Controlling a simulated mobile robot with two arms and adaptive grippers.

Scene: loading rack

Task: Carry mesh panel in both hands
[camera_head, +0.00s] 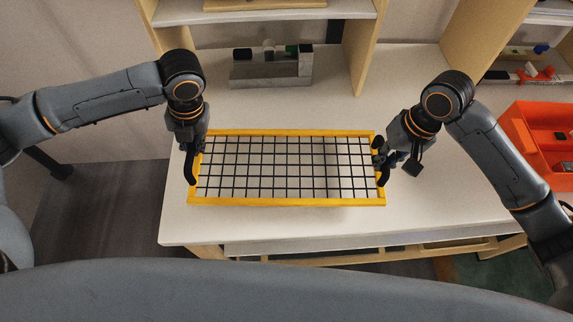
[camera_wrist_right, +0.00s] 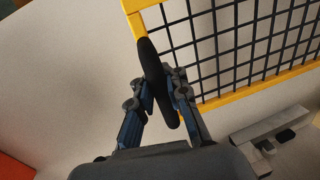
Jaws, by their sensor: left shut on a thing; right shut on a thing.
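The mesh panel (camera_head: 290,202) has a yellow frame around a black wire grid and a dark handle at each short end. It is level above the white tabletop, casting a shadow below. My left gripper (camera_head: 192,165) is shut on the handle at the panel's left end. My right gripper (camera_head: 381,165) is shut on the handle at its right end. In the right wrist view the fingers of my right gripper (camera_wrist_right: 160,98) close around the dark handle (camera_wrist_right: 153,70) beside the yellow frame (camera_wrist_right: 228,97). The fingertips of my left gripper are partly hidden.
The white table (camera_head: 440,205) is clear to the right and in front of the panel. A grey tray (camera_head: 272,75) with small items stands behind it, by a wooden shelf (camera_head: 365,50). An orange crate (camera_head: 540,145) stands at the right edge.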

